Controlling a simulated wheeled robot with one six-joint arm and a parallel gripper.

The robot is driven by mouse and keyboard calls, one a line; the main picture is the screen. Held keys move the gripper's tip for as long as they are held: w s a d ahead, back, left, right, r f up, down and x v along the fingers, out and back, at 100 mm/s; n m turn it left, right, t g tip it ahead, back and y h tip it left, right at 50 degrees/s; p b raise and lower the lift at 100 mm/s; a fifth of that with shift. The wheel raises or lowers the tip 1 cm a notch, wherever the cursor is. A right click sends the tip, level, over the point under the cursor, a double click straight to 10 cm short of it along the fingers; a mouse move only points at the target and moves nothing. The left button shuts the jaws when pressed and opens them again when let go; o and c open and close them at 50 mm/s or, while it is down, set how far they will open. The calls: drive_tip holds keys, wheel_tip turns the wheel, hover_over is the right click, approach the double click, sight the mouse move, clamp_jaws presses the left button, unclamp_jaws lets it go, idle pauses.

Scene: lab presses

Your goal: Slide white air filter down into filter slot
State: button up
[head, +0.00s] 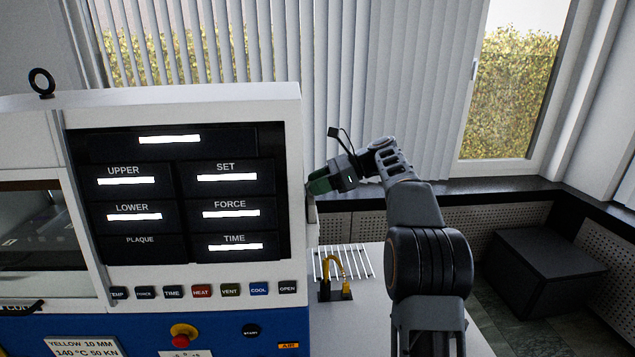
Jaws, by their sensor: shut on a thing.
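My gripper (319,187), with green fingers, is at the right edge of the press (302,150), at about the height of its display rows. It is shut, and its fingertips are partly hidden behind the edge of the press. A narrow pale piece (312,207) shows just below the fingers, against the side of the press. It looks like part of the white air filter, but most of it is hidden. The filter slot cannot be made out from this view.
A wire rack (352,262) and a yellow hooked fixture on a dark base (335,292) stand on the light surface right of the press. A window ledge (480,188) runs behind my arm. A dark box (540,268) stands on the floor at right.

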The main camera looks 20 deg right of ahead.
drive_tip(key=shift+f+b, duration=0.8)
drive_tip(key=shift+f, duration=1.05)
drive_tip(key=o, duration=1.2)
drive_tip(key=shift+o, duration=0.2)
drive_tip(key=p+v, duration=0.2)
drive_tip(key=v, duration=1.1)
drive_tip(key=shift+d+r, duration=0.2)
drive_tip(key=shift+d, duration=0.15)
drive_tip(key=shift+s, duration=0.1)
